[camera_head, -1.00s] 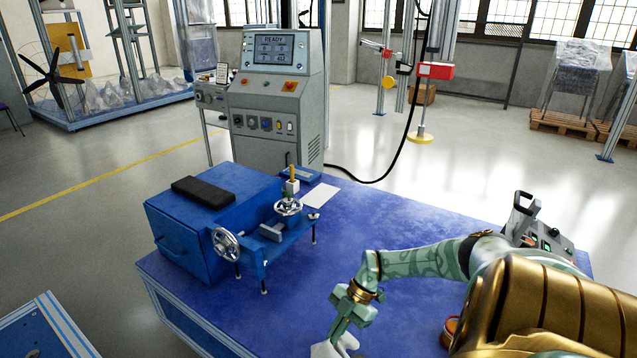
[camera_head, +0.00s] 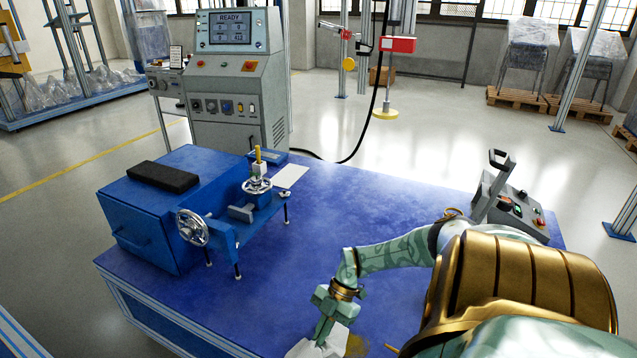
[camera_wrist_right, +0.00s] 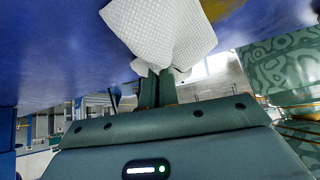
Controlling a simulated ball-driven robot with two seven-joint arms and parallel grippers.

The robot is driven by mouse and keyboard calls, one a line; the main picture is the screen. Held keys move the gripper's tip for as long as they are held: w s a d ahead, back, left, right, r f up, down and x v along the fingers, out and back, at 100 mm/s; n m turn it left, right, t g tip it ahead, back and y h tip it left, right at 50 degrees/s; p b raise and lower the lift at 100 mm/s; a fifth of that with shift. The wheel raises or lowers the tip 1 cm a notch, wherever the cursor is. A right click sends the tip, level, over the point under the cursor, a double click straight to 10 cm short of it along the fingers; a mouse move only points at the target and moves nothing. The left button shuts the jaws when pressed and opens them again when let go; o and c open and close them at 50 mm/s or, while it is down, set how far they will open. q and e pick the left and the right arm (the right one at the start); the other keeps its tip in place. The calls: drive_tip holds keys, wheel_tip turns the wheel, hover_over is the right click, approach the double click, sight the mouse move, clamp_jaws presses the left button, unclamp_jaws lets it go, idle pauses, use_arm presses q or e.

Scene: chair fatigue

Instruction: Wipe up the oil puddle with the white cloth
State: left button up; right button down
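The white cloth (camera_head: 303,347) is at the bottom edge of the head view, low at the table's near side and partly cut off. My right gripper (camera_head: 322,332) is shut on it. In the right wrist view, the cloth (camera_wrist_right: 160,28) hangs spread out beyond the fingers (camera_wrist_right: 156,88), which pinch its edge. A yellow-brown oil puddle (camera_head: 357,345) shows on the blue table just right of the cloth; part of it is cut off or hidden. I cannot tell whether the cloth touches the oil. My left gripper is not in view.
The blue table (camera_head: 345,205) is clear in its middle. A blue machine with handwheels (camera_head: 192,228) stands at its left. A grey control box (camera_head: 512,208) sits at the back right, near my right arm. A console (camera_head: 235,100) stands behind the table.

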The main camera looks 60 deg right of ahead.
drive_tip(key=shift+r, duration=0.1)
drive_tip(key=c, duration=0.6)
unclamp_jaws()
drive_tip(key=shift+f, duration=0.2)
drive_tip(key=shift+f+b, duration=0.85)
drive_tip(key=shift+f, duration=0.2)
clamp_jaws()
drive_tip(key=shift+r, duration=0.15)
